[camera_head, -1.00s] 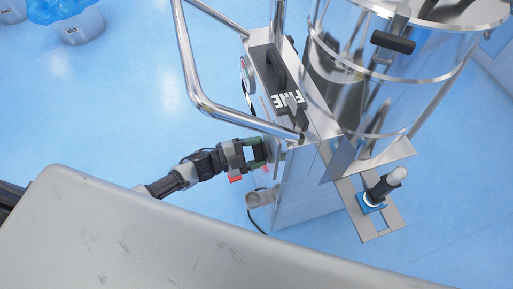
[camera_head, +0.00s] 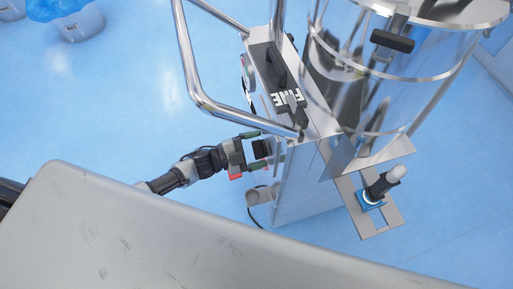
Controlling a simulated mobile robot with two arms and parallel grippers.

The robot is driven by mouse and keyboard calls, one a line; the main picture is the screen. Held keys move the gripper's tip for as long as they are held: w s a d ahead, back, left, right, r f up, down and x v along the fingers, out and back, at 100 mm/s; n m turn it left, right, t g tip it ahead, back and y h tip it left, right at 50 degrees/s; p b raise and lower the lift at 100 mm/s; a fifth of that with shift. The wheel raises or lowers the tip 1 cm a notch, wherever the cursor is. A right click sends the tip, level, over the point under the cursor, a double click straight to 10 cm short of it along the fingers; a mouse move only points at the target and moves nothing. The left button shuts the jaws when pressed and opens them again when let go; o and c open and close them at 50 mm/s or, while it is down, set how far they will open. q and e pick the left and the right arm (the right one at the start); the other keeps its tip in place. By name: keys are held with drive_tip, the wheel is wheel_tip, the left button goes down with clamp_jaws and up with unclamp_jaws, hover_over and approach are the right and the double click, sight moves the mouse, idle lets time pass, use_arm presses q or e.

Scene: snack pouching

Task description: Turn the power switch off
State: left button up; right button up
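The steel machine (camera_head: 305,185) stands right of centre. The switch's position cannot be read from here. My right gripper is not in view.
A bent steel handle rail (camera_head: 190,75) runs close above my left gripper. A scratched grey surface (camera_head: 170,235) fills the lower left.

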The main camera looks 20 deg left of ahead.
use_arm(q)
drive_tip(key=v, duration=1)
drive_tip(key=shift+s+a, duration=0.3)
drive_tip(key=s+a+f+n+y+p, duration=0.35)
drive_tip(key=f+n+y, duration=0.25)
drive_tip(key=f, duration=0.2)
drive_tip(key=s+a+f+n+y+p, duration=0.2)
drive_tip(key=s+a+f+n+y, duration=0.15)
drive_tip(key=f+n+y, duration=0.4)
drive_tip(key=s+d+f+n+g+p, duration=0.1)
drive_tip(key=s+f+g, duration=0.2)
drive_tip(key=s, duration=0.5)
drive_tip(key=s+d+f+n+g+y+p, duration=0.1)
drive_tip(key=s+d+f+g, duration=0.1)
drive_tip(key=s, duration=0.7)
drive_tip(key=s+d+f+n+g+p, duration=0.1)
drive_tip(key=s+f+g, duration=0.3)
drive_tip(key=s, duration=0.4)
drive_tip(key=shift+s+d+f+n+p, duration=0.2)
drive_tip(key=shift+d+f+n+p, duration=0.2)
drive_tip(key=shift+d+n, duration=0.25)
drive_tip(key=shift+y, duration=0.25)
